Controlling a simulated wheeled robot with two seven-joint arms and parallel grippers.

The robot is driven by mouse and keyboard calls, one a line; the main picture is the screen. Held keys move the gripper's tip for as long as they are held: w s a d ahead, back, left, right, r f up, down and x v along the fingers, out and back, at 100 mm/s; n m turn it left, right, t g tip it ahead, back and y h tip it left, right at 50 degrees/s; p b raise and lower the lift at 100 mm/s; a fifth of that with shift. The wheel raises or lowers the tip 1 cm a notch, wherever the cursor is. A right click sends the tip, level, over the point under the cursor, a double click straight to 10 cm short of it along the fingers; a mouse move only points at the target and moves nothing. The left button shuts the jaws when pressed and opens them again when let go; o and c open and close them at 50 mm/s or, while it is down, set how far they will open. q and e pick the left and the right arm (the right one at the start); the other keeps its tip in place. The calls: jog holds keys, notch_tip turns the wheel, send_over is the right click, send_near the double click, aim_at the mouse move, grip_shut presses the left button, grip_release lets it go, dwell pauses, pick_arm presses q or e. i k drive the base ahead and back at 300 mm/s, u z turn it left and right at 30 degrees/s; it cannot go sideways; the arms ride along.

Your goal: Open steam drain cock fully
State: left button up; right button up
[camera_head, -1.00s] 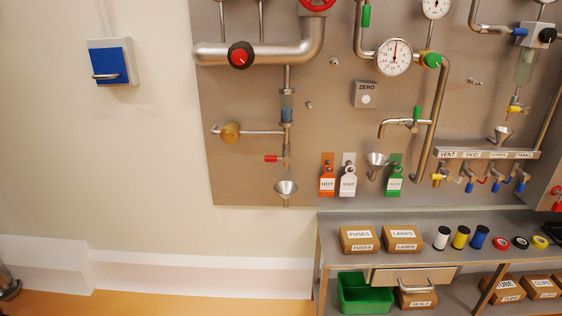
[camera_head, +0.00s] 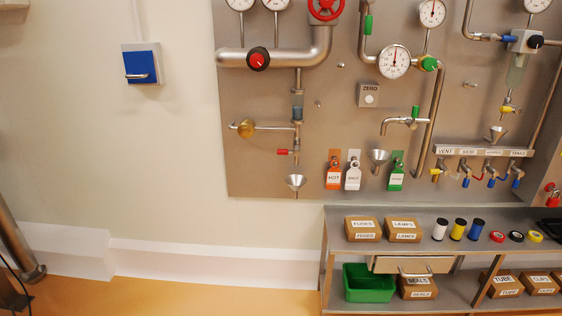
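A small cock with a red lever (camera_head: 283,152) sits on the thin vertical drain line below the thick steam pipe (camera_head: 235,58). Its lever points left, across the line. A sight glass (camera_head: 297,112) is above it, and a steel funnel (camera_head: 296,182) is below its outlet. A brass round fitting (camera_head: 246,128) is on a side branch to the left. No label on the cock can be read. Neither of my grippers is in view.
A shelf unit (camera_head: 338,215) with boxes and a green bin (camera_head: 369,284) stands below the panel at the right. HOT (camera_head: 333,178) and other tags hang right of the funnel. The floor (camera_head: 190,296) at front left looks clear.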

aim_at(296, 152)
jog(key=u, duration=0.9)
jog(key=i, duration=1.6)
jog(key=z, duration=0.35)
